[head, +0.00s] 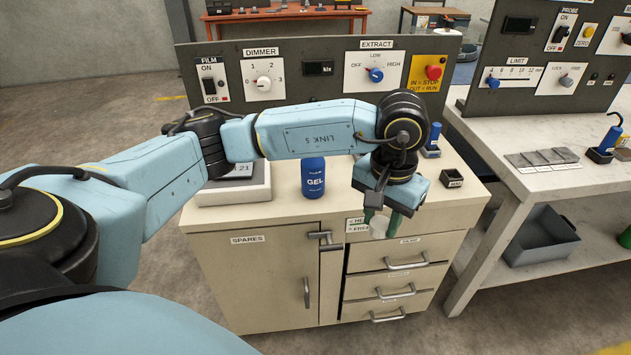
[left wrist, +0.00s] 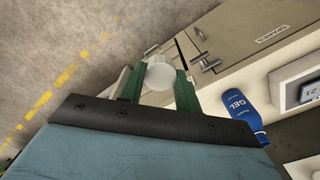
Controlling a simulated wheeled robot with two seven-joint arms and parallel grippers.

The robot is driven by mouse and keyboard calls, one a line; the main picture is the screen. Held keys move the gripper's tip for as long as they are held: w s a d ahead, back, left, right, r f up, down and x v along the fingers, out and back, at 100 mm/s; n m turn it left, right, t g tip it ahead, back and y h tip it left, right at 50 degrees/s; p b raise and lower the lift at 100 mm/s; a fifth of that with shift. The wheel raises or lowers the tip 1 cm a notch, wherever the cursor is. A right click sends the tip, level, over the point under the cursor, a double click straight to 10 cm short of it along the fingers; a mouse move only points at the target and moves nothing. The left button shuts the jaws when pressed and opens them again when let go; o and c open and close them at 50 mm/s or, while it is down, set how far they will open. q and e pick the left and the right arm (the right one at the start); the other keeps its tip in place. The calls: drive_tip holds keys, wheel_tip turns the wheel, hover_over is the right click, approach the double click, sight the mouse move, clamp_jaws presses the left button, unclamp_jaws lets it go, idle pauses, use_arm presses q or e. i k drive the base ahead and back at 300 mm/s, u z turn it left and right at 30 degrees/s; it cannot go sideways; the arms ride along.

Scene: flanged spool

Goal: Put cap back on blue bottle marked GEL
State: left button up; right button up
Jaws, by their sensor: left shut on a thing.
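The blue bottle marked GEL (head: 314,178) stands upright on the cabinet top, left of my left gripper. Its top shows no cap in the head view. It also shows in the left wrist view (left wrist: 243,117) at the right. My left gripper (head: 376,222) has green fingers pointing down, out past the cabinet's front edge. It is shut on a white round cap (head: 380,229), which shows between the fingers in the left wrist view (left wrist: 159,75). The cap is apart from the bottle. My right gripper is in neither view.
A scale with a display (head: 233,190) stands left of the bottle. A small dark tray (head: 453,179) lies at the top's right end. A control panel (head: 330,72) rises behind. Drawer handles (head: 406,262) stick out below my left gripper.

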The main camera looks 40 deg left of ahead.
sight(313, 170)
drive_tip(key=u, duration=0.4)
drive_tip(key=i, duration=0.45)
drive_tip(key=u, duration=0.95)
drive_tip(key=i, duration=0.4)
drive_tip(key=u, duration=0.3)
